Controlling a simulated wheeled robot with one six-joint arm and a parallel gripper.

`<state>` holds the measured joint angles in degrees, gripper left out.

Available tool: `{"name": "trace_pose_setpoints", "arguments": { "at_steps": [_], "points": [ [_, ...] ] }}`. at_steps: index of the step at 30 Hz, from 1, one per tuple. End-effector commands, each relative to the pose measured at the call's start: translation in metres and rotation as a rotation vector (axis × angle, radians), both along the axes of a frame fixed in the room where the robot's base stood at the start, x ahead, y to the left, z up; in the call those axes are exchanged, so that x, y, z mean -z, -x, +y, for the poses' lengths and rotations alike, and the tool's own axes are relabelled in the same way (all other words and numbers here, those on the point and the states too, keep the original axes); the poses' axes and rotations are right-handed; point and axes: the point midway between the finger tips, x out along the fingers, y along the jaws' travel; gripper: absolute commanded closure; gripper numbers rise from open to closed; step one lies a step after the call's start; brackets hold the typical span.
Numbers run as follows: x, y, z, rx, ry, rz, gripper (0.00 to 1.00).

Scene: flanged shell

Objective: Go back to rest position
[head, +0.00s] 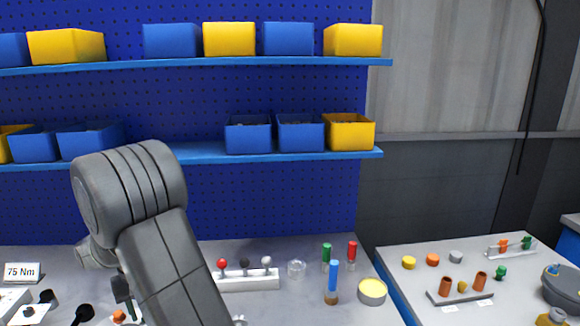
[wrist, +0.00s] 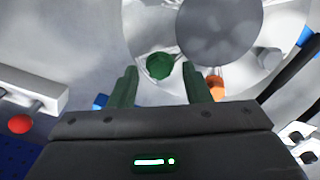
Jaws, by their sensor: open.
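My gripper (wrist: 162,88) shows in the wrist view with its two dark green fingers apart and nothing between them. A green round piece (wrist: 160,66) lies just beyond the fingertips, and an orange piece (wrist: 215,82) shows beside the right finger. Behind them is a large pale round surface (wrist: 140,25) with a grey disc (wrist: 220,30) over part of it. In the head view my grey arm reaches down over the left part of the bench, and only a bit of the gripper (head: 122,290) shows beside it. The arm hides the bench behind it.
A white rack with red, black and grey knobs (head: 248,279) stands right of my arm. A blue-handled tool (head: 333,280) and a yellow-topped tin (head: 372,291) stand further right. A side table (head: 400,282) holds small coloured parts. Shelves with blue and yellow bins (head: 229,39) are behind.

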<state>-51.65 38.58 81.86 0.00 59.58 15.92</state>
Motion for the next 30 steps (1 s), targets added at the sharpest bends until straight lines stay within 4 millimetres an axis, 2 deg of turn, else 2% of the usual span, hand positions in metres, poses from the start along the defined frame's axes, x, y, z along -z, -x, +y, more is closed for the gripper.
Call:
{"name": "trace_pose_setpoints", "arguments": {
  "at_steps": [5,8,24,30],
  "points": [
    [-0.015,-0.001,0.001,0.007,-0.003,-0.003,0.56],
    [-0.032,-0.001,0.001,0.007,-0.004,-0.003,0.56],
    [-0.141,-0.001,0.001,0.006,-0.007,-0.006,0.56],
    [-0.097,0.000,0.000,0.006,0.002,0.001,0.56]
  ]
}}
